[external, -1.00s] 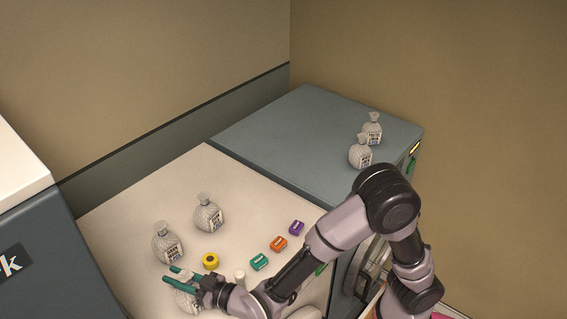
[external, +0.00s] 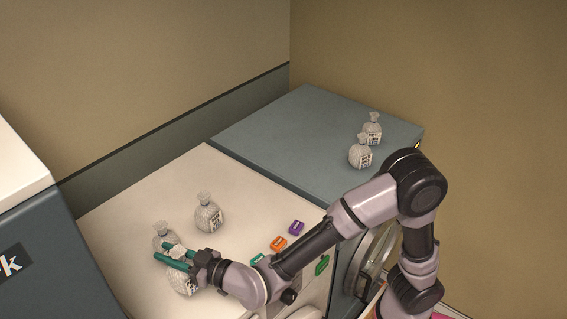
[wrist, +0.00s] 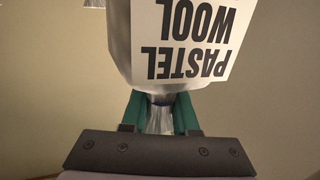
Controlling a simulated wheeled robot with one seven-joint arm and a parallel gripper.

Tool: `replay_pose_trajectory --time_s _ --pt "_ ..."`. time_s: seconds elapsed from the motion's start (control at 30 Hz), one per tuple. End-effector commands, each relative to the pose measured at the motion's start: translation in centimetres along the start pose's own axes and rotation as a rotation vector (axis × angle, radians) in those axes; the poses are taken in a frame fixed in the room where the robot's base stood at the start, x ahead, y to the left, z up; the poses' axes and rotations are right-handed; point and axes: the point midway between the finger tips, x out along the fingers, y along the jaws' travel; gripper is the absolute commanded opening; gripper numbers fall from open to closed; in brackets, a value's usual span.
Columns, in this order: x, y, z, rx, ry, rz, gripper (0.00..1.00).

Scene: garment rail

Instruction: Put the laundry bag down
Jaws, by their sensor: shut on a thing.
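My gripper (external: 173,256) is shut on the gathered neck of a pale laundry bag (external: 182,283), which hangs below the green fingers at the left of the external view. Whether the bag's underside touches the white top is hidden. In the wrist view the green fingers of my gripper (wrist: 159,112) pinch the neck, and the held bag (wrist: 190,75) shows an upside-down label reading PASTEL WOOL. Another bag (external: 160,230) is just behind my gripper and partly covered by it. A further bag (external: 208,215) stands to the right.
The white top (external: 255,205) has bare room at its back and middle. Orange (external: 279,243), purple (external: 296,227) and partly hidden green (external: 257,260) small items lie near my arm. Two bags stand on the grey-blue top (external: 290,135), one at the front (external: 360,153) and one behind (external: 372,129).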

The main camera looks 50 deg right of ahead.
Motion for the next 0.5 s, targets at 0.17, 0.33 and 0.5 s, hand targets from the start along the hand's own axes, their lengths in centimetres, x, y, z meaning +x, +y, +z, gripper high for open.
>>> replay_pose_trajectory --time_s 0.17,0.33,0.5 --pt "0.0 0.0 -0.9 0.001 0.001 -0.001 0.00" --pt "0.0 0.0 -3.1 0.006 0.004 0.000 0.00" --pt "0.0 0.0 -7.4 0.006 0.005 -0.001 0.00"
